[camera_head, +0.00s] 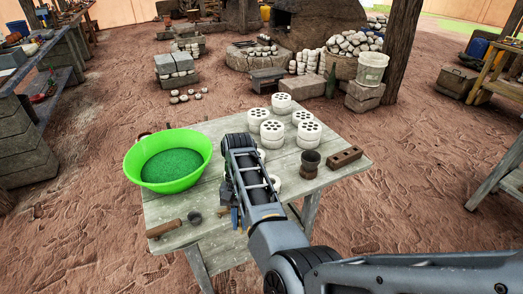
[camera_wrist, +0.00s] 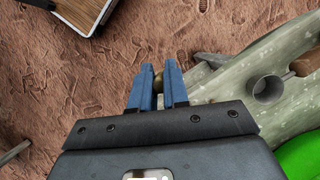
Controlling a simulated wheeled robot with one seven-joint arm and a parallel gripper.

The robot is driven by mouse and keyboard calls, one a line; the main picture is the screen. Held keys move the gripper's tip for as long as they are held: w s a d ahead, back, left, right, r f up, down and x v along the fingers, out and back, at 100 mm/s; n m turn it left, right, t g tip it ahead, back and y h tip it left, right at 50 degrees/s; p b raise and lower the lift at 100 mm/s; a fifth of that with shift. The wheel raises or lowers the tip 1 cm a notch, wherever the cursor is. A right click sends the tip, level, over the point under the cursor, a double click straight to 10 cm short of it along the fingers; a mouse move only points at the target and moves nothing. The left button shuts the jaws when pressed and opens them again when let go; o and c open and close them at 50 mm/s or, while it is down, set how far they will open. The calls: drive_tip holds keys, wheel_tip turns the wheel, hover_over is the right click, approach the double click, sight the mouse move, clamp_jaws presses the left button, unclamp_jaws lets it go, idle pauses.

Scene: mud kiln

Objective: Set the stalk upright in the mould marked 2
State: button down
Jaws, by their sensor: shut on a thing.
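My gripper (camera_head: 236,218) hangs near the front edge of the wooden table, with its blue fingers pointing down. In the wrist view the fingers (camera_wrist: 159,90) are closed around a small brownish thing (camera_wrist: 158,82), seen nearly end-on. It looks like the stalk, but most of it is hidden, so I cannot tell its tilt. I cannot read a number 2 anywhere. Several white round blocks with holes (camera_head: 272,130) stand on the table, and a brown block with holes (camera_head: 344,157) lies at its right. I cannot tell which thing is the marked mould.
A green bowl (camera_head: 168,160) with green contents stands at the table's left. A dark pot (camera_head: 311,160) stands right of my arm. The weathered table (camera_head: 212,245) has bare boards at front.

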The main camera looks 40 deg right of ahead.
drive_tip(key=w+d+r+m+t+p, duration=0.1)
drive_tip(key=w+d+r+m+t, duration=0.15)
drive_tip(key=d+m, duration=0.4)
drive_tip(key=w+d+r+m+t+p, duration=0.1)
drive_tip(key=w+d+r+m+t, duration=0.2)
drive_tip(key=d+m, duration=0.4)
drive_tip(key=w+d+r+m+t+p, duration=0.1)
drive_tip(key=w+d+r+m+t, duration=0.1)
drive_tip(key=d+r+m, duration=0.45)
drive_tip(key=shift+m+h, duration=0.4)
drive_tip(key=shift+m, duration=0.3)
drive_tip(key=shift+a+f+b, duration=0.2)
drive_tip(key=shift+f+b, duration=0.85)
drive_tip(key=shift+f, duration=0.75)
drive_tip(key=shift+a+f+b, duration=0.15)
drive_tip(key=shift+f+b, duration=0.9)
drive_tip(key=shift+f, duration=0.75)
drive_tip(key=shift+a+f+b, duration=0.2)
drive_tip(key=shift+f+b, duration=0.85)
drive_tip(key=shift+f, duration=0.75)
drive_tip(key=shift+r+p, duration=0.1)
drive_tip(key=shift+p, duration=0.65)
drive_tip(key=shift+w+f, duration=0.1)
drive_tip(key=shift+f, duration=0.5)
drive_tip(key=c, duration=1)
unclamp_jaws()
drive_tip(key=shift+c, duration=0.2)
drive_tip(key=shift+o, duration=0.8)
